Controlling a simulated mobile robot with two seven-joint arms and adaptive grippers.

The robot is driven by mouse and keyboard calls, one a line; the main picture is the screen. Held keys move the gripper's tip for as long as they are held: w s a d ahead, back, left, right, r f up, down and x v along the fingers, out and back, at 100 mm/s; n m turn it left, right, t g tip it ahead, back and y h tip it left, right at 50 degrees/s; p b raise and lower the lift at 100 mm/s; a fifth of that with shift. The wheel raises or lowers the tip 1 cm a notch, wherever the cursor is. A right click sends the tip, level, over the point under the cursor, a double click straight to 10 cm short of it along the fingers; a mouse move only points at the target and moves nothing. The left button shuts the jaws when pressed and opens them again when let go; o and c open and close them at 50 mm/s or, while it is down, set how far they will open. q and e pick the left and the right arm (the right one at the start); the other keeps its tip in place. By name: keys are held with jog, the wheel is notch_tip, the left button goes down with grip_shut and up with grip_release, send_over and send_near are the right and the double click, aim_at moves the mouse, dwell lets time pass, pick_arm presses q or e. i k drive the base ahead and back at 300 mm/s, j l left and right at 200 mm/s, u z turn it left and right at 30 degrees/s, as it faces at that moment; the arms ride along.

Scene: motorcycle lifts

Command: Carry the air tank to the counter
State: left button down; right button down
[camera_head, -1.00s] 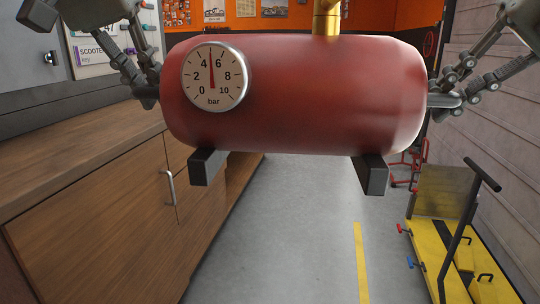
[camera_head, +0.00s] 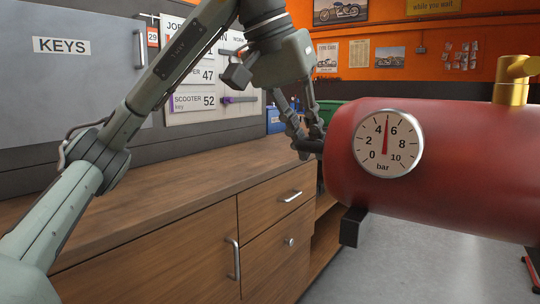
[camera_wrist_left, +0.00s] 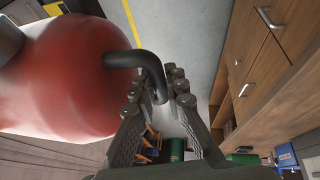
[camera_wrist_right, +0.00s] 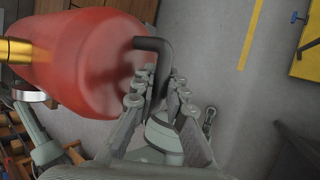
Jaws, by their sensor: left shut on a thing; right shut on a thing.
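The red air tank (camera_head: 445,190) hangs in the air at the right of the head view, with a pressure gauge (camera_head: 388,144), a brass fitting (camera_head: 512,88) and dark feet. My left gripper (camera_head: 308,142) is shut on the dark handle at the tank's left end; the handle (camera_wrist_left: 150,68) shows between its fingers in the left wrist view. My right gripper (camera_wrist_right: 160,85) is shut on the handle (camera_wrist_right: 153,45) at the other end, seen in the right wrist view and out of the head view.
A grey cabinet marked KEYS (camera_head: 80,60) and a key board (camera_head: 200,90) stand behind the counter. A blue box (camera_head: 274,122) and a green container (camera_head: 328,108) sit at its far end. Floor (camera_head: 440,275) shows below the tank. A yellow platform (camera_wrist_right: 308,50) shows in the right wrist view.

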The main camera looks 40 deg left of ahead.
aim_at(249, 162)
jog(key=i+u, duration=0.1)
jog(key=i, duration=0.7)
jog(key=i+l, duration=0.2)
jog(key=i, duration=0.6)
jog(key=i+j+z, duration=0.2)
jog(key=i+z, duration=0.15)
jog(key=i, duration=0.2)
jog(key=z, duration=0.4)
jog(key=i+j+z, duration=0.15)
jog(key=z, duration=0.25)
jog(key=j+z, duration=0.1)
jog(key=z, duration=0.3)
jog(key=j+z, duration=0.1)
jog(key=z, duration=0.3)
jog(key=j+z, duration=0.1)
jog(key=z, duration=0.75)
jog(key=j+z, duration=0.15)
jog(key=z, duration=0.7)
jog(key=j+z, duration=0.1)
jog(key=z, duration=0.3)
jog(key=k+z, duration=0.1)
jog(key=z, duration=0.35)
